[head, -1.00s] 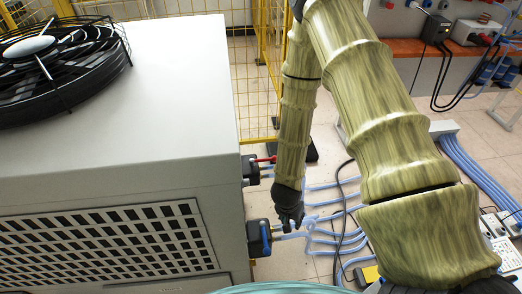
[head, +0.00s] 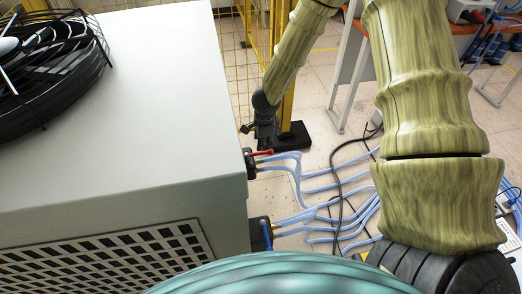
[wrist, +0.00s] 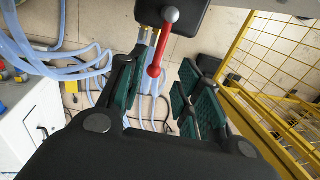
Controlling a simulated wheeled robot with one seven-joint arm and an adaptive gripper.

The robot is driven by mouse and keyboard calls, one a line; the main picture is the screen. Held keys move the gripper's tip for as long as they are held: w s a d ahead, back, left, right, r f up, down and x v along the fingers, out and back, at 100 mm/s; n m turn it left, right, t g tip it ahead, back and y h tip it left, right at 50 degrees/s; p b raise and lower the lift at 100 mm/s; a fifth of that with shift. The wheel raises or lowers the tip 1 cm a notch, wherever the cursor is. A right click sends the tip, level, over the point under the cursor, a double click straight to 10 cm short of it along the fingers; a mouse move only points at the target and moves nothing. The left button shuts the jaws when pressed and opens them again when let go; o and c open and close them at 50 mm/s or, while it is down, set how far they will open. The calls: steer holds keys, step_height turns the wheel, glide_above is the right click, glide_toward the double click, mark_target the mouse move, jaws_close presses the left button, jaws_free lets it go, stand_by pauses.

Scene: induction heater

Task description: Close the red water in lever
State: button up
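The red lever (head: 262,153) sticks out to the right from the upper black valve block (head: 249,163) on the side of the grey machine. In the wrist view the red lever (wrist: 157,50) hangs from the black block (wrist: 185,8), its round red end near the opening between my fingers. My gripper (head: 262,130) is just beyond the red lever in the head view. In the wrist view my gripper (wrist: 158,92) is open, with green finger pads on either side and nothing held. I cannot tell whether a pad touches the lever.
The grey machine (head: 130,95) fills the left. A lower block with a blue lever (head: 266,236) sits below the red one. Pale blue hoses (head: 320,185) run right across the floor. A yellow mesh fence (wrist: 285,75) stands close to my gripper's right side.

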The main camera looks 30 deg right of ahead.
mark_target(262, 153)
steer(key=f, duration=0.2)
steer(key=w+f, duration=0.1)
steer(key=f, duration=0.5)
steer(key=shift+w+d+b, duration=0.2)
steer(key=shift+w+b, duration=0.05)
steer(key=shift+b, duration=0.15)
jaws_close()
